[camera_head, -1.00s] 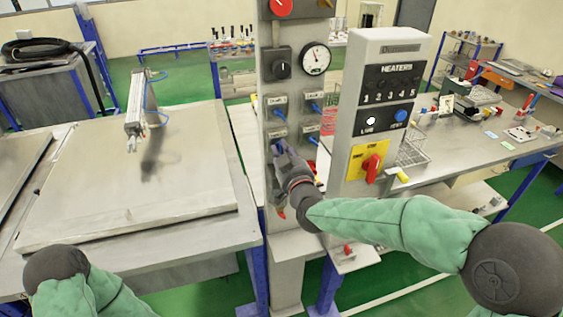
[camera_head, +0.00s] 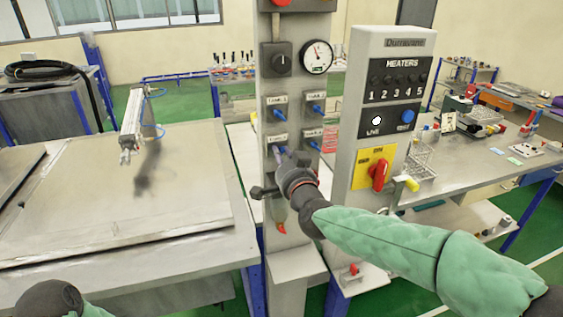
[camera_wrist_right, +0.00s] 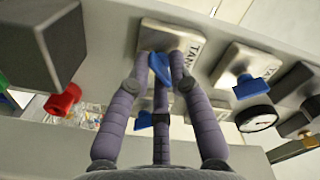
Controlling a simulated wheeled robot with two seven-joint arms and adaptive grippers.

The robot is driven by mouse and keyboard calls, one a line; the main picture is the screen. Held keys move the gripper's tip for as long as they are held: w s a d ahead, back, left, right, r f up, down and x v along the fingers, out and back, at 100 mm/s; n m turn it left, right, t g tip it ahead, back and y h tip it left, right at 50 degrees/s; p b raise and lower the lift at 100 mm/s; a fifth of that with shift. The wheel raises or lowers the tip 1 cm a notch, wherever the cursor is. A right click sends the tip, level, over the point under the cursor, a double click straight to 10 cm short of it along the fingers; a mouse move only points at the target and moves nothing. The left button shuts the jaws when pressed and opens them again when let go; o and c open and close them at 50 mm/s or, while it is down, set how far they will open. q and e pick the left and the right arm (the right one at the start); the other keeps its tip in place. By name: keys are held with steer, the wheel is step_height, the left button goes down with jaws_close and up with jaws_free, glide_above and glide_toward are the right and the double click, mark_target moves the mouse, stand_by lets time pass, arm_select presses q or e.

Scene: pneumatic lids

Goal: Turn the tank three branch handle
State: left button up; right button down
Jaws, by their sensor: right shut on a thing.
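The grey upright panel (camera_head: 296,226) carries tank branch valves with blue handles and white labels in two rows. My right gripper (camera_head: 283,153) is at the lower left valve, whose label (camera_head: 279,138) is too small to read for its number. In the right wrist view a blue handle (camera_wrist_right: 159,68) sits between the purple fingers of my right gripper (camera_wrist_right: 162,62), which are closed on it, in front of a plate marked "TANK" (camera_wrist_right: 196,47). In the head view the hand mostly hides this handle. My left gripper is out of view; only part of my left arm shows, lower left.
Nearby blue handles are above (camera_head: 278,113), upper right (camera_head: 318,109) and right (camera_head: 314,145). A black fitting (camera_head: 262,192) and a red handle (camera_head: 282,229) are below. The heater box (camera_head: 394,50) with a red switch (camera_head: 379,175) stands close right of my wrist.

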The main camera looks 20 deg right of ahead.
steer(key=shift+d, duration=0.1)
stand_by(0.5)
steer(key=c, duration=1.4)
jaws_free()
steer(key=shift+f, duration=0.1)
steer(key=shift+o, duration=0.5)
steer(key=shift+d, duration=0.15)
steer(key=shift+s, duration=0.15)
steer(key=s, duration=1.1)
steer(key=shift+s+d, duration=0.15)
steer(key=shift+s, duration=0.2)
